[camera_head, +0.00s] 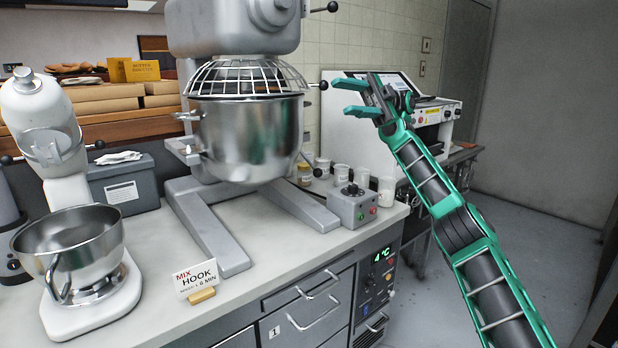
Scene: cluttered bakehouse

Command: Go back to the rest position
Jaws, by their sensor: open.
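My gripper (353,97) is teal with dark joints and is at the upper right of the middle in the head view. Its two fingers point left and stand apart, with nothing between them. It is raised in the air above the right end of the worktop, in front of the white machine (352,148) at the back. My arm reaches up to it from the lower right.
A smaller mixer (75,245) is at left. Open floor (535,235) lies at right.

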